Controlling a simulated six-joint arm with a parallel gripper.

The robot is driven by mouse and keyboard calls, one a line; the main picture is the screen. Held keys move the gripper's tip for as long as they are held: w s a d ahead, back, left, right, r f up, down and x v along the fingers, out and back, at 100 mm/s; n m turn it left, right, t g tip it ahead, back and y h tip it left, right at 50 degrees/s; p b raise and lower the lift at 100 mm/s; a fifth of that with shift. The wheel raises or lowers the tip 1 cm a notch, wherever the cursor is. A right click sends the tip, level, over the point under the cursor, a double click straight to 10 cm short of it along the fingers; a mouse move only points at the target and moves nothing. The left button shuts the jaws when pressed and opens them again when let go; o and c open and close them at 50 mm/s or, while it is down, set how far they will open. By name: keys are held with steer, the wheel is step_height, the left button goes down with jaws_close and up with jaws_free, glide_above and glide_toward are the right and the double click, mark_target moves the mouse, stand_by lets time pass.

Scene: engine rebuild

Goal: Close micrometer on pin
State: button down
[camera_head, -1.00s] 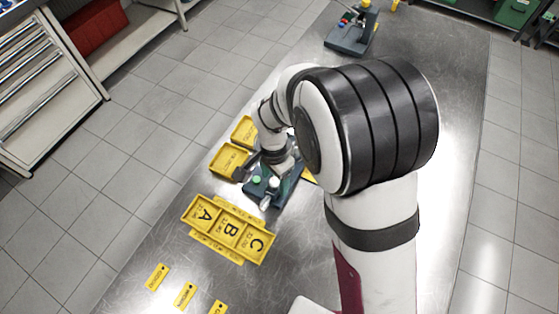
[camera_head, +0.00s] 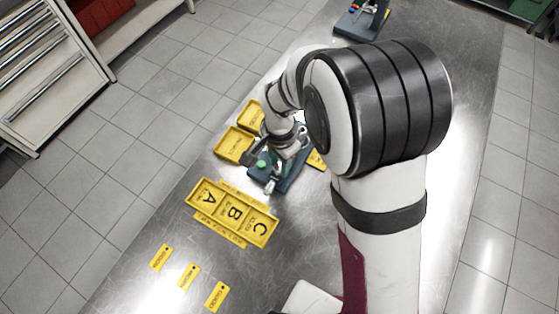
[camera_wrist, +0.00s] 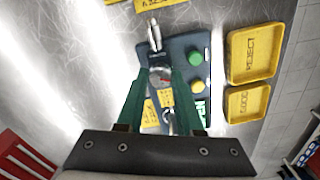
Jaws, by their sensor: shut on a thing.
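The micrometer stands on a dark blue-grey base (camera_head: 288,180) with a green button (camera_head: 262,163) on it. In the wrist view the base (camera_wrist: 203,43) also has a green button (camera_wrist: 195,57) and a yellow button (camera_wrist: 197,85). My gripper (camera_wrist: 161,74) has its green fingers on both sides of the micrometer's round grey part (camera_wrist: 160,76) and is shut on it. A silver cylindrical part (camera_wrist: 154,36) of the micrometer points beyond the fingertips. I cannot make out the pin; the fingers and arm hide much of the micrometer.
Yellow REJECT (camera_wrist: 254,55) and GOOD (camera_wrist: 247,101) trays lie beside the base. A yellow tray marked A, B, C (camera_head: 232,212) lies in front on the metal table. Several yellow tags (camera_head: 188,277) lie nearer. Another fixture (camera_head: 360,20) stands at the far end.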

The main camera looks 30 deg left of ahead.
steer(key=n, duration=0.5)
steer(key=shift+n, duration=0.3)
steer(key=n, duration=1.1)
steer(key=shift+n, duration=0.4)
steer(key=n, duration=0.5)
steer(key=shift+n, duration=0.6)
steer(key=c, duration=0.5)
jaws_free()
steer(key=shift+c, duration=0.2)
